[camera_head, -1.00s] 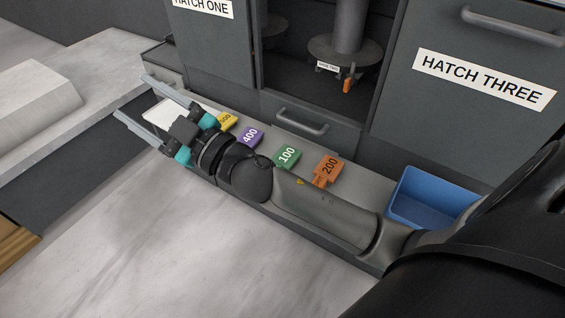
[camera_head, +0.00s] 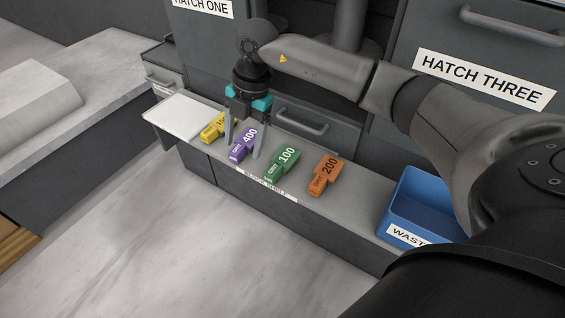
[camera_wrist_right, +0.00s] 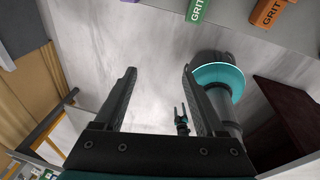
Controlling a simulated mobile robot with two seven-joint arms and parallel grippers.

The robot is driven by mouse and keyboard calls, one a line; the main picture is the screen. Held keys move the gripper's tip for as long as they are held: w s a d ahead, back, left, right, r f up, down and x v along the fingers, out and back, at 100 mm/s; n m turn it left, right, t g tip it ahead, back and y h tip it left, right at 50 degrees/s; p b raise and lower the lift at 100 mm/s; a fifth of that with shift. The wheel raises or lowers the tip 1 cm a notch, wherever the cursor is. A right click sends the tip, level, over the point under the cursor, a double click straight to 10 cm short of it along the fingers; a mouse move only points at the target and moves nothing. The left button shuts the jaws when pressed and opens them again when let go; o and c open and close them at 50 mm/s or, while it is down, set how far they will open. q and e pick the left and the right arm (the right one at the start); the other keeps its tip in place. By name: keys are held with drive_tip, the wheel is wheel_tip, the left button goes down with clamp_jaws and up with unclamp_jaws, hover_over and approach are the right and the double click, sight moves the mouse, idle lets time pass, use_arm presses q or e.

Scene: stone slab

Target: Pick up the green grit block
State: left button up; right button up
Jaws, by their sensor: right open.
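The green grit block (camera_head: 281,168), marked 100, sits on the grey shelf (camera_head: 345,205) between the purple and orange blocks. Its end also shows at the top of the right wrist view (camera_wrist_right: 198,10). My right gripper (camera_head: 243,150) points down over the shelf, open, with its fingers by the purple block (camera_head: 238,153), left of the green one. Whether the fingers touch the purple block I cannot tell. In the right wrist view nothing is between the fingers (camera_wrist_right: 158,72). A small two-pronged shape there (camera_wrist_right: 182,115) may be my left gripper.
An orange block (camera_head: 323,177) marked 200 stands right of the green one; a yellow block (camera_head: 213,128) is at the left. A white pad (camera_head: 178,114) lies at the shelf's left end. A blue waste bin (camera_head: 405,219) stands at the right. A drawer handle (camera_head: 300,122) is behind.

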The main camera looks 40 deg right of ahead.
drive_tip(key=d+m+h, duration=0.2)
drive_tip(key=d, duration=0.4)
drive_tip(key=b, duration=0.2)
approach(272, 170)
drive_tip(key=shift+w+a+f+g, duration=0.1)
drive_tip(key=shift+w+a+g, duration=0.05)
drive_tip(key=shift+a+g, duration=0.15)
wheel_tip(272, 170, down, 3)
drive_tip(key=shift+r, duration=0.1)
drive_tip(key=shift+w+d+f+b, duration=0.1)
drive_tip(key=shift+f+b, duration=0.45)
drive_tip(key=shift+f, duration=0.55)
drive_tip(key=shift+d+f+b, duration=0.1)
drive_tip(key=shift+f+b, duration=0.45)
drive_tip(key=shift+f, duration=0.6)
use_arm(q)
drive_tip(key=w+d, duration=0.3)
drive_tip(key=w, duration=0.4)
drive_tip(key=shift+w+d+r+b, duration=0.25)
drive_tip(key=shift+w+r+b, duration=0.1)
drive_tip(key=shift+r+b, duration=0.1)
use_arm(e)
drive_tip(key=shift+f, duration=1.25)
drive_tip(key=shift+c, duration=0.2)
use_arm(q)
drive_tip(key=shift+f, duration=0.1)
use_arm(e)
clamp_jaws()
